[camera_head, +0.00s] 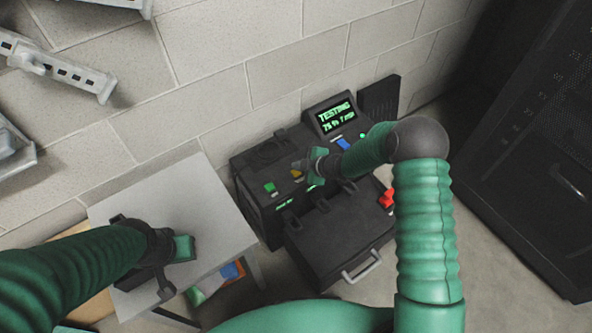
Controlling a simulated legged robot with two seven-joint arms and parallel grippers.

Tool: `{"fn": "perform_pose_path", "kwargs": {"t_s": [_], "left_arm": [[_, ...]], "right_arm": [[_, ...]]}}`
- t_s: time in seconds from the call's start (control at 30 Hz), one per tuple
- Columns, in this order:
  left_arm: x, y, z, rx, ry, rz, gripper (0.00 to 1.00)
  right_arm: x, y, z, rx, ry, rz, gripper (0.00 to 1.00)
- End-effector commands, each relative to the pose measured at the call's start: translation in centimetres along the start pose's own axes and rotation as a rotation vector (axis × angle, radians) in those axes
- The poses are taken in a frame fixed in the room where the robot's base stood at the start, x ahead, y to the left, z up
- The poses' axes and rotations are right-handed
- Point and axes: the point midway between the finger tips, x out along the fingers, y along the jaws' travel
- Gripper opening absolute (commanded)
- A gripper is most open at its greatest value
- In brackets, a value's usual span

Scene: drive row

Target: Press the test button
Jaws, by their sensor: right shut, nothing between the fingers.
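The black test machine (262,218) stands against the wall, right of the small table. Its lit screen (334,116) reads "TESTING" in green, with a second line too small to read surely. On its top are a green block (270,187), a yellow-orange piece (297,173) and a blue piece (344,144); I cannot tell which control is the test button. My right gripper (313,167) is shut and empty, over the machine's top beside the yellow-orange piece; contact is unclear. My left gripper (168,262) is over the small table; its fingers are hard to make out.
The grey table (215,209) is mostly bare, with coloured pieces (231,271) below its right edge. The machine's front panel (330,240) with a handle juts out toward me. A red switch (386,198) is near my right arm. A dark cabinet (530,150) stands at right.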

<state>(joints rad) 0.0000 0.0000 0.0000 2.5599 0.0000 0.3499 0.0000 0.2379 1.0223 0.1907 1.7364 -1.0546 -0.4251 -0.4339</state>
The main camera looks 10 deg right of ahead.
Motion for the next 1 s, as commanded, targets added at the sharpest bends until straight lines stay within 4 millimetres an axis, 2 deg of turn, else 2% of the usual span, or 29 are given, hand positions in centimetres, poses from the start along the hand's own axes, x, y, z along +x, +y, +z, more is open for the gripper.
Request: {"fn": "perform_pose_path", "kwargs": {"t_s": [0.17,0.67,1.0], "left_arm": [[-0.2,0.0,0.0,0.000,0.000,0.000,0.00],[-4.8,0.0,-1.1,0.000,0.000,0.000,0.00],[-4.7,0.0,-1.1,0.000,0.000,0.000,0.00]], "right_arm": [[-0.1,0.1,-0.1,0.000,0.000,0.000,0.00],[-3.5,2.6,-2.6,-0.001,0.000,0.000,0.00],[-3.5,2.5,-2.5,0.000,0.000,0.000,0.00]]}}
